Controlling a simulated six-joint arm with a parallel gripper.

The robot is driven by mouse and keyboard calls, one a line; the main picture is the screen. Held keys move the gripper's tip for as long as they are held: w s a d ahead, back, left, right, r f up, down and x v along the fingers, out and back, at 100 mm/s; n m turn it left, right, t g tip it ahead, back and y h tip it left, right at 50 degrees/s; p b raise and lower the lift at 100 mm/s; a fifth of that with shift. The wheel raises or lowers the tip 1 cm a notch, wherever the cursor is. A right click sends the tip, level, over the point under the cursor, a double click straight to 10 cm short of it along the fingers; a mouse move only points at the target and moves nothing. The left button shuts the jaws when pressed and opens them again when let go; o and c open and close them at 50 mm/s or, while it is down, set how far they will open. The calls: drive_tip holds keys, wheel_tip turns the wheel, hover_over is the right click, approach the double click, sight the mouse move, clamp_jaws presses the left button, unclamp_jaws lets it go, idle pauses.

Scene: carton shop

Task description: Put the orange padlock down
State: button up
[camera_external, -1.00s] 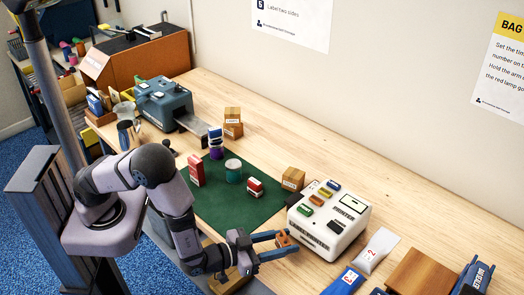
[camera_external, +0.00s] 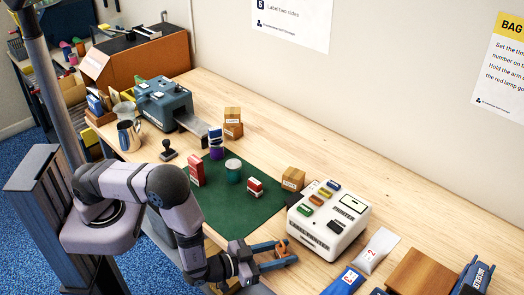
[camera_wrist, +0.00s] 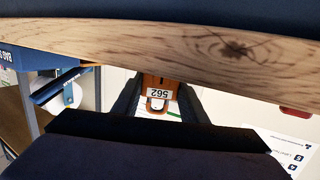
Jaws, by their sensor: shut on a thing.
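The orange padlock (camera_external: 283,248) is between the blue fingers of my gripper (camera_external: 286,252), near the bench's front edge, in front of the white printer. In the wrist view the padlock (camera_wrist: 160,84) shows between the two dark fingers, with a white label reading 562. My gripper is shut on it. The fingers hide its sides. I cannot tell whether it touches the bench.
The white printer (camera_external: 329,226) stands just behind my gripper. A white tube (camera_external: 377,250) and a blue tube (camera_external: 343,282) lie to the right. The green mat (camera_external: 225,206) holds several small items.

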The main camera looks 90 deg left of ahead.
drive_tip(key=o, duration=0.8)
drive_tip(key=shift+f, duration=0.2)
drive_tip(key=o, duration=0.5)
drive_tip(key=shift+r, duration=0.1)
drive_tip(key=shift+r, duration=0.2)
drive_tip(key=shift+s+d+f, duration=0.1)
drive_tip(key=shift+s+d, duration=0.1)
drive_tip(key=shift+s, duration=0.1)
drive_tip(key=b+v, duration=0.3)
drive_tip(key=v, duration=0.8)
drive_tip(key=shift+s, duration=0.2)
